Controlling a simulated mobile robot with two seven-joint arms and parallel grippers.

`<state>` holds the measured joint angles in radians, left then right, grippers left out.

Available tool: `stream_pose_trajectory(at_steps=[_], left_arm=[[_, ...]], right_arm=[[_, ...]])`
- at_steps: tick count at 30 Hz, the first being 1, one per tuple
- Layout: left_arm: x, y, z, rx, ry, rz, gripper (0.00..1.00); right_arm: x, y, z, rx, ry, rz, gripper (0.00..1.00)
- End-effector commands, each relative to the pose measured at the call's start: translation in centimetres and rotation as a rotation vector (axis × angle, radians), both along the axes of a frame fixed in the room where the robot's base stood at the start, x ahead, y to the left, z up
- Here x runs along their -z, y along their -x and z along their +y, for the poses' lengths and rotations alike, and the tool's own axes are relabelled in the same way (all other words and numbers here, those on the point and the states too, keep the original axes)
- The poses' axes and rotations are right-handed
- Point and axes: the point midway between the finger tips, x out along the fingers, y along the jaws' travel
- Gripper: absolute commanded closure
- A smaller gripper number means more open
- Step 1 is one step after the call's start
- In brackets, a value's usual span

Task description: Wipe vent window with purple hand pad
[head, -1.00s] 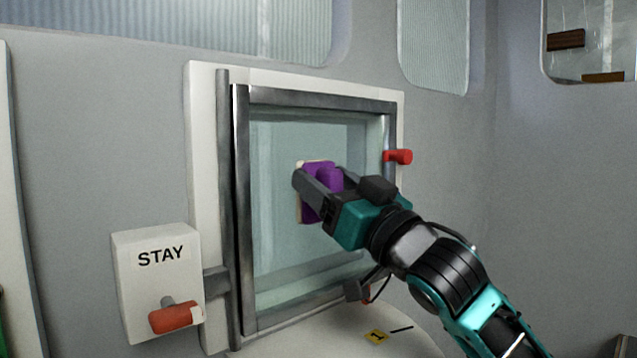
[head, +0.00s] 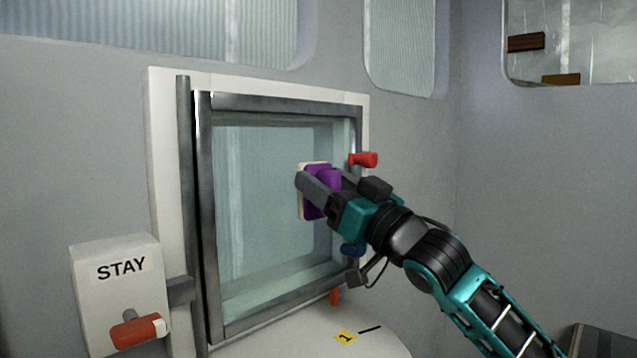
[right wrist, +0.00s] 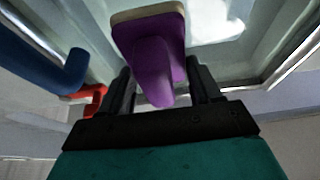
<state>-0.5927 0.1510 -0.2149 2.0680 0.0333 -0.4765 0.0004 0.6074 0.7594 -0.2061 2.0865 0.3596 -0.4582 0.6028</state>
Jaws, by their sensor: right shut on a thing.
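The vent window (head: 262,175) is a glass pane in a grey metal frame, set in a white surround on the wall. My right gripper (head: 318,188) is shut on the purple hand pad (head: 310,205), which has a pale face turned to the glass. The pad is at the right part of the pane; whether it touches the glass I cannot tell. In the right wrist view the pad's purple grip (right wrist: 157,75) sits between the two fingers. My left gripper is not in view.
A white box marked STAY (head: 118,290) with a red handle (head: 138,332) stands left of the window. A red latch (head: 363,159) and a blue handle (head: 352,250) are at the frame's right side. A yellow tag (head: 345,338) lies on the pale surface below.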

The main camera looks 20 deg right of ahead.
Motion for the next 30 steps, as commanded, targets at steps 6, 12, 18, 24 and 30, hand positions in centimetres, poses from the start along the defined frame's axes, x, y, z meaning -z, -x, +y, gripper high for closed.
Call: stream_pose_trajectory(at_steps=[6,12,18,24,30], left_arm=[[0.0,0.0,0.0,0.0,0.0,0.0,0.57],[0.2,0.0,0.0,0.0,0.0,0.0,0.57],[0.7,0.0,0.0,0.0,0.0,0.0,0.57],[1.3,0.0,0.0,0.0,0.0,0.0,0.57],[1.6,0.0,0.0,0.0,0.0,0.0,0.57]], right_arm=[[0.0,0.0,-0.1,0.0,0.0,-0.001,0.61],[0.1,0.7,-0.4,0.001,0.001,-0.003,0.61],[0.1,2.7,-1.0,0.002,0.002,-0.002,0.61],[0.2,4.5,-1.7,0.001,0.002,-0.002,0.61],[0.0,5.6,-2.1,0.001,0.001,-0.002,0.61]])
